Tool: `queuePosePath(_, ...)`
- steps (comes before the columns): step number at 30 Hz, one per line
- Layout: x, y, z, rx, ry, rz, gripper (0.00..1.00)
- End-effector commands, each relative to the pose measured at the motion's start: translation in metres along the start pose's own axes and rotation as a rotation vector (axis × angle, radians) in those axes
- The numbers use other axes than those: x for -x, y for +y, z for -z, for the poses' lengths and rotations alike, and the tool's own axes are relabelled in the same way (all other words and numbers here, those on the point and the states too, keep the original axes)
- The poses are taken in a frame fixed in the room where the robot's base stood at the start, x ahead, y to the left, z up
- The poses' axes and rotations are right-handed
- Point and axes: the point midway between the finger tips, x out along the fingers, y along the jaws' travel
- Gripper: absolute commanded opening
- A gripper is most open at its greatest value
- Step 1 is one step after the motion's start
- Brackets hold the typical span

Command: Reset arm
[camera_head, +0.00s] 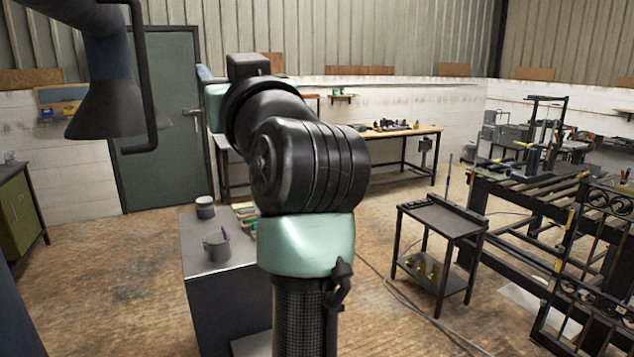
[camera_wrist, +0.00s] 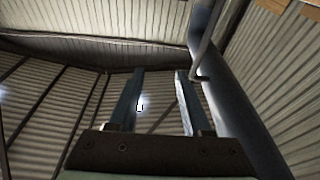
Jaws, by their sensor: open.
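My arm rises through the middle of the head view, with black joints and pale green links, and its upper part bends away from the camera. My gripper is not clearly seen there, hidden behind or merged with the upper arm. In the wrist view my gripper (camera_wrist: 160,100) shows two bluish fingers standing apart with nothing between them. It points up toward the corrugated wall and roof.
A grey cabinet (camera_head: 212,258) with a mug (camera_head: 217,247) and a pot (camera_head: 205,207) stands left of my arm. A dark side table (camera_head: 440,219) and a scroll gate (camera_head: 600,250) are at right. An extraction hood (camera_head: 110,108) hangs upper left; open floor lies between.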

Motion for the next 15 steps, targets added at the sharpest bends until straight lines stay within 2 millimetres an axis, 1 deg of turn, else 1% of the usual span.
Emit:
queuePosePath(1, 0.017, 0.007, 0.003, 0.019, 0.044, -0.056, 0.49)
queuePosePath(2, 0.026, 0.01, 0.006, 0.03, 0.072, -0.087, 0.49)
queuePosePath(3, 0.04, 0.014, 0.012, 0.044, 0.111, -0.128, 0.49)
queuePosePath(5, 0.062, 0.018, 0.021, 0.067, 0.173, -0.187, 0.49)
queuePosePath(6, 0.079, 0.021, 0.027, 0.082, 0.215, -0.225, 0.49)
queuePosePath(7, 0.091, 0.022, 0.032, 0.095, 0.246, -0.251, 0.49)
queuePosePath(9, 0.12, 0.022, 0.045, 0.123, 0.319, -0.308, 0.49)
queuePosePath(12, 0.159, 0.018, 0.061, 0.158, 0.413, -0.37, 0.49)
queuePosePath(15, 0.19, 0.013, 0.074, 0.186, 0.485, -0.413, 0.49)
